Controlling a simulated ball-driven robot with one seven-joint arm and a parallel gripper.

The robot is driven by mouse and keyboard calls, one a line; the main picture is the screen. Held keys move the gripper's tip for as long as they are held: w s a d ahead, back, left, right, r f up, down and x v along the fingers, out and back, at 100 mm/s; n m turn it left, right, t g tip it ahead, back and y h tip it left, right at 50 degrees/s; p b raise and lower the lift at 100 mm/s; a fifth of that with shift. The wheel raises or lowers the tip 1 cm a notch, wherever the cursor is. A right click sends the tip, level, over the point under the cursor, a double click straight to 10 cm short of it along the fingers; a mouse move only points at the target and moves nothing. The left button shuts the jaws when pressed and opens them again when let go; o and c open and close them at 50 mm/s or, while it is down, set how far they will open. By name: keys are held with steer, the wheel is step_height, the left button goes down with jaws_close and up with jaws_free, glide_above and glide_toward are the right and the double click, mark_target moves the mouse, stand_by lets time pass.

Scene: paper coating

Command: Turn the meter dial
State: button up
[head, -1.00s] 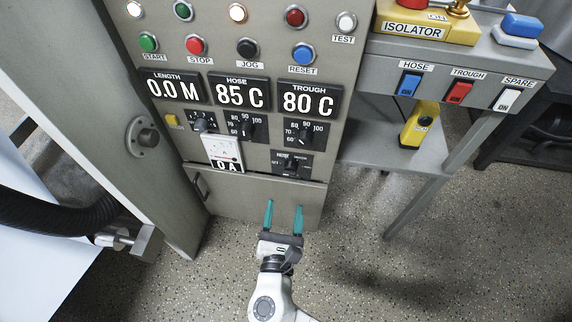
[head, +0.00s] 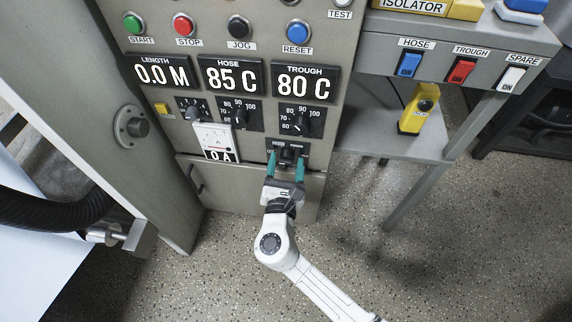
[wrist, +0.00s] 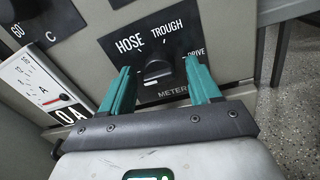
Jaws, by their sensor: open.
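The meter dial (wrist: 157,70) is a dark knob on a black plate marked HOSE, TROUGH, DRIVE and METER. It also shows low on the panel in the head view (head: 287,154). My gripper (wrist: 158,66) is open, with a teal finger on each side of the dial in the wrist view. In the head view my gripper (head: 287,160) reaches up to the dial's plate. I cannot tell whether the fingers touch the knob, nor exactly where it points. The white ammeter (head: 213,137) reads 0 A and also shows in the wrist view (wrist: 42,88).
Above are the hose knob (head: 241,117) and the trough knob (head: 298,122), under displays reading 85 C and 80 C. A grey side shelf (head: 375,140) holds a yellow box (head: 418,110). The floor in front is clear.

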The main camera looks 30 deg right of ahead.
steer(key=shift+c, duration=0.3)
steer(key=c, duration=0.9)
steer(key=shift+c, duration=0.2)
steer(key=shift+f, duration=0.1)
steer(key=m+b, duration=0.3)
steer(key=shift+f, duration=0.2)
steer(key=m+b, duration=0.2)
steer(key=shift+d+m, duration=0.1)
steer(key=shift+m, duration=0.3)
steer(key=m+b, duration=0.5)
steer(key=m, duration=0.1)
steer(key=shift+h+b, duration=0.3)
steer(key=shift+b, duration=0.1)
steer(key=shift+m, duration=0.3)
